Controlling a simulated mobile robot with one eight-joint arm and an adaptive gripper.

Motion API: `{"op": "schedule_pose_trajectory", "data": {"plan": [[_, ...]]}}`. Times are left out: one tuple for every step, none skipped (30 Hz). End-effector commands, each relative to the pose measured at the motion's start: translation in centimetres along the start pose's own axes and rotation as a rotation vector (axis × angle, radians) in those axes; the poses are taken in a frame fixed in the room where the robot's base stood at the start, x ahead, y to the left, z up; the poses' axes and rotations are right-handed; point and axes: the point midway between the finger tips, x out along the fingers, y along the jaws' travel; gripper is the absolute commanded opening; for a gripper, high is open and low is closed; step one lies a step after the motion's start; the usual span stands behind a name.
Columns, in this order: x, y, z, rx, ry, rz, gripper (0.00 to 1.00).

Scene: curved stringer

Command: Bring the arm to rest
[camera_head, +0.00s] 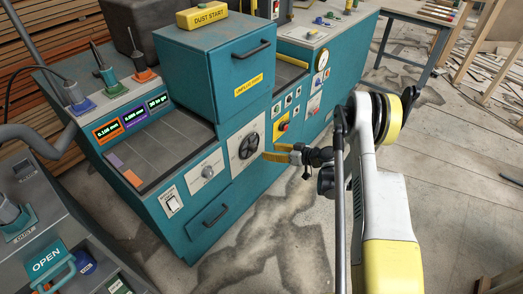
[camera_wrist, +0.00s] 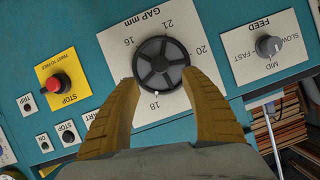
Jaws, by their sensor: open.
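My arm, white and yellow, reaches in from the right in the head view. My gripper (camera_head: 278,153) has yellow fingers and is in front of the teal machine (camera_head: 190,55). In the wrist view my gripper (camera_wrist: 160,98) is open, its two fingers apart on either side of the lower part of a dark gap dial (camera_wrist: 161,62). The dial's white mark sits near 18. No object is held. I cannot tell whether the fingertips touch the dial.
A feed knob (camera_wrist: 268,45) and a red stop button (camera_wrist: 54,84) flank the dial. A drawer (camera_head: 215,213) is below it. A grey console with an open label (camera_head: 46,260) stands at the lower left. Concrete floor (camera_head: 270,255) is clear in front; scrap wood lies at the upper right.

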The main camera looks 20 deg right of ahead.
Motion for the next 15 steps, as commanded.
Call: {"op": "schedule_pose_trajectory", "data": {"plan": [[-0.9, 0.1, 0.0, 0.001, 0.000, 0.001, 0.54], [-1.3, 0.0, 0.0, 0.000, 0.000, 0.000, 0.54], [-1.7, 0.0, 0.0, 0.000, 0.000, 0.001, 0.54], [-2.0, 0.1, 0.0, 0.000, 0.000, 0.001, 0.54], [-2.2, 0.1, 0.0, 0.001, 0.000, 0.001, 0.54], [-2.4, 0.0, 0.0, 0.000, 0.000, 0.000, 0.54], [-2.5, 0.0, 0.0, 0.000, 0.000, 0.000, 0.54], [-2.6, 0.0, 0.0, 0.000, 0.000, -0.001, 0.54], [-2.7, 0.0, 0.0, 0.000, 0.000, -0.001, 0.54], [-2.7, 0.0, 0.0, 0.000, 0.000, -0.001, 0.54], [-2.7, 0.0, 0.0, 0.000, -0.001, -0.001, 0.54], [-2.7, 0.0, 0.0, 0.000, -0.001, -0.001, 0.54], [-2.7, 0.0, 0.0, 0.000, 0.000, -0.001, 0.54], [-2.7, 0.0, 0.0, 0.000, -0.001, -0.001, 0.54], [-2.7, 0.0, 0.0, 0.000, 0.000, -0.001, 0.54]]}}
